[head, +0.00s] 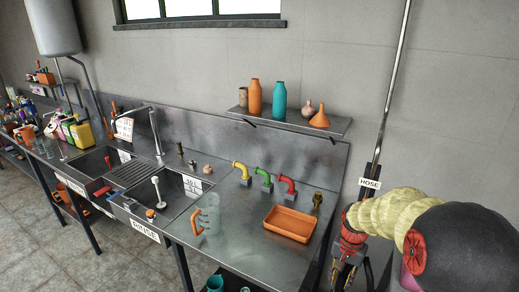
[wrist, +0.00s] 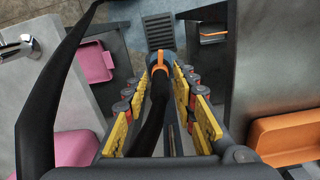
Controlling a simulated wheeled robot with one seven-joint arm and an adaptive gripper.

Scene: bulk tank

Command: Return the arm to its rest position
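My arm comes in from the right of the head view, with a dark round link and a yellow section. My gripper (head: 350,250) points down at the right end of the steel counter, under the sign HOSE (head: 370,183). In the wrist view my gripper (wrist: 166,82) has its yellow-padded fingers apart, with gaps at both sides of a black hose-like piece (wrist: 154,104) between them. That piece has an orange band and a dark blue end. I see no firm contact between pads and piece. Its lower part is hidden by my gripper.
A steel pole (head: 395,85) rises by the wall beside my arm. The orange tray (head: 290,223), clear jug (head: 206,218) and coloured taps (head: 264,180) stand on the counter left of my gripper. A shelf (head: 290,119) with bottles is above. Pink containers (wrist: 92,63) show in the wrist view.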

